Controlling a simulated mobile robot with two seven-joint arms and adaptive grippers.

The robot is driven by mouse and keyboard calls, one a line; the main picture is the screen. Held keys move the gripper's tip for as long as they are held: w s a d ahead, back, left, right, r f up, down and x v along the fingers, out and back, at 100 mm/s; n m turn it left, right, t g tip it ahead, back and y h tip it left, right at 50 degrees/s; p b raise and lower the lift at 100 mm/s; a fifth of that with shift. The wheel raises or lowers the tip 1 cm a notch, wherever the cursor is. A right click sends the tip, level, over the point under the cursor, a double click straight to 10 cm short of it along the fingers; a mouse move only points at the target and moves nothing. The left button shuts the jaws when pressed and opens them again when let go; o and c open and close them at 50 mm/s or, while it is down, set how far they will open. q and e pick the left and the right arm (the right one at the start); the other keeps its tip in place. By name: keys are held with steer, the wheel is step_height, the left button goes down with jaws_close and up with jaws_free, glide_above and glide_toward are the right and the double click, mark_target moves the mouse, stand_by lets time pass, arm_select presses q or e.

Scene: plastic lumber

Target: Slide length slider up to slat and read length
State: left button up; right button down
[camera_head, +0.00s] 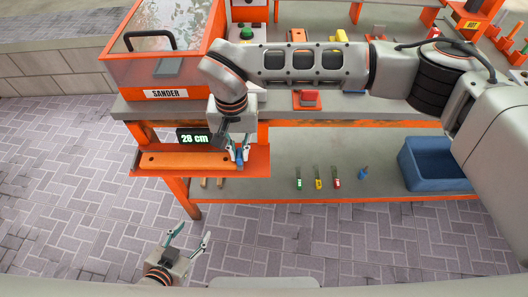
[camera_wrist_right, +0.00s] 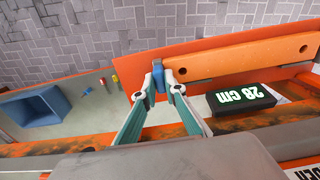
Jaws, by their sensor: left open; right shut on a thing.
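The orange slat (camera_head: 188,160) lies on the orange measuring tray (camera_head: 258,165) below the sander; it also shows in the wrist view (camera_wrist_right: 240,60) with a hole near each end. My right gripper (camera_head: 239,155) is shut on the blue length slider (camera_wrist_right: 158,78), which stands at the slat's end and appears to touch it. In the head view the fingers mostly hide the slider. My left gripper (camera_head: 188,236) is open and empty over the paved floor.
The sander (camera_head: 165,65) stands on the grey bench above the tray. The lower shelf (camera_head: 270,178) holds several small coloured tools and a blue bin (camera_head: 435,163) at right. The paved floor in front is clear.

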steer(key=shift+a+f, duration=0.1)
steer(key=shift+a, duration=0.35)
steer(key=shift+s+a, duration=0.1)
steer(key=shift+a, duration=0.15)
steer(key=c, duration=1.9)
jaws_free()
arm_select(q)
steer(key=shift+f, duration=0.25)
steer(key=shift+s, duration=0.1)
